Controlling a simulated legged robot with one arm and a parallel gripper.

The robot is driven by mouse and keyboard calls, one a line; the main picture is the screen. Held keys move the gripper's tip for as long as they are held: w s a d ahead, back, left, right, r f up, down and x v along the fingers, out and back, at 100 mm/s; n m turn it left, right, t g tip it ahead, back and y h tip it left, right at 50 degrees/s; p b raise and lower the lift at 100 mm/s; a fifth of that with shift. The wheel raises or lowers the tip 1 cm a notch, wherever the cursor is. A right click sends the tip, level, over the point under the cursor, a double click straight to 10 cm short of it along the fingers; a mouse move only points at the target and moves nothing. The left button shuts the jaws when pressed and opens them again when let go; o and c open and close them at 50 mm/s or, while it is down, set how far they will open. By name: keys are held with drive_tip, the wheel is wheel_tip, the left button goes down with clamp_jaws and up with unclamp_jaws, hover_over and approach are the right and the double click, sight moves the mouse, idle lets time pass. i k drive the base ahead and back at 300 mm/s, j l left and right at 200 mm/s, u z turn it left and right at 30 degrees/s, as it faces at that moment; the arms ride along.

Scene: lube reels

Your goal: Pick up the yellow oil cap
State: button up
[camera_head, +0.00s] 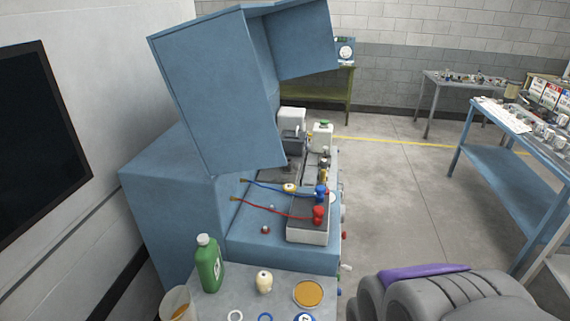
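A small pale yellow, cap-like piece (289,188) sits on the blue machine (265,240), near the blue and red cables. It may be the yellow oil cap, but it is too small to be sure. A cream-yellow rounded piece (264,282) stands on the grey bench top (235,285) in front. Beside it lies a round amber disc or dish (308,294). A grey, ridged part with a purple strip, seemingly of my arm, fills the lower right corner. No gripper fingertips show, and nothing is seen held.
A green bottle (209,264), a cup of amber liquid (175,304) and white and blue rings share the bench top. The raised blue hood (215,100) overhangs the machine. Blue (515,170) and grey (465,80) tables stand at right. The floor (390,190) between is clear.

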sight(291, 188)
drive_tip(key=l+u, duration=0.1)
drive_tip(key=l, duration=0.35)
drive_tip(key=k+l+u, duration=0.1)
drive_tip(key=l, duration=0.35)
drive_tip(key=k+l+u, duration=0.15)
drive_tip(key=l, duration=0.25)
drive_tip(key=i+l+u, duration=0.2)
drive_tip(key=l, duration=0.2)
drive_tip(key=i+l+u, duration=0.2)
drive_tip(key=l, duration=0.2)
drive_tip(key=i+l+u, duration=0.2)
drive_tip(key=l, duration=0.2)
drive_tip(key=l+u, duration=0.15)
drive_tip(key=l, duration=0.25)
drive_tip(key=i+l+u, duration=0.15)
drive_tip(key=i+l, duration=0.15)
drive_tip(key=i+l+u, duration=0.35)
drive_tip(key=i+l, duration=0.15)
drive_tip(key=l, duration=0.2)
drive_tip(key=i+l+u, duration=0.15)
drive_tip(key=l, duration=0.25)
drive_tip(key=i+l+u, duration=0.15)
drive_tip(key=i+l, duration=0.15)
drive_tip(key=l, duration=0.1)
